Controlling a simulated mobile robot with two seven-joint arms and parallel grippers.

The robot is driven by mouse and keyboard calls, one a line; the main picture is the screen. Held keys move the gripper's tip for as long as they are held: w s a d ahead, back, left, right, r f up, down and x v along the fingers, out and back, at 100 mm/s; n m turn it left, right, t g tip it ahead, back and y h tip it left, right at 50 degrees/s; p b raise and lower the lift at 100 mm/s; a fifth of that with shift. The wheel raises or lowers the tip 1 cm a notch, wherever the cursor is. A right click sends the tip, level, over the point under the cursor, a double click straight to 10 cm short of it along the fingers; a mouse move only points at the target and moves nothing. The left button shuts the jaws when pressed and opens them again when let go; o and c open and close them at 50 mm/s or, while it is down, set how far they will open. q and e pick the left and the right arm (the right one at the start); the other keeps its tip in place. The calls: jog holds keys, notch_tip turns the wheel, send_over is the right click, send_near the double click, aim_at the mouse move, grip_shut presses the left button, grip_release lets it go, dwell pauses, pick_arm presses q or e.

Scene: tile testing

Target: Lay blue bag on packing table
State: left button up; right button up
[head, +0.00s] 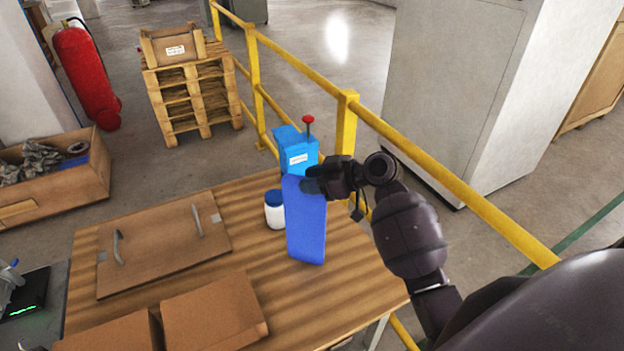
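The blue bag (306,228) is a tall, flat, plain blue shape in the head view, hanging upright at the right part of the wooden packing table (254,278). My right gripper (311,186) comes in from the right, and its fingers are at the bag's upper part, apparently shut on it. The fingertips are small and dark, and the far one is hidden. I cannot tell whether the bag's lower edge touches the table. My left gripper is not in view.
A light-blue box with a red knob (297,150) and a white jar with a blue lid (274,211) are close behind the bag. A yellow railing (450,200) runs behind.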

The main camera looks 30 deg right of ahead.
jog(key=shift+r, duration=0.15)
jog(key=shift+s+d, duration=0.25)
jog(key=shift+d, duration=0.05)
jog(key=b+v, duration=0.1)
jog(key=v, duration=0.9)
jog(key=s+a+f+m+h, duration=0.1)
jog(key=s+f+m+h, duration=0.2)
jog(key=f, duration=0.6)
jog(key=s+f+m+h, duration=0.3)
jog(key=f+h, duration=0.1)
jog(key=f, duration=0.4)
jog(key=s+a+f+m+t+h, duration=0.1)
jog(key=s+a+f+h, duration=0.1)
jog(key=s+a+f, duration=0.5)
jog(key=s+f, duration=0.1)
jog(key=s, duration=0.2)
jog(key=shift+a+t, duration=0.3)
jog(key=shift+s, duration=0.1)
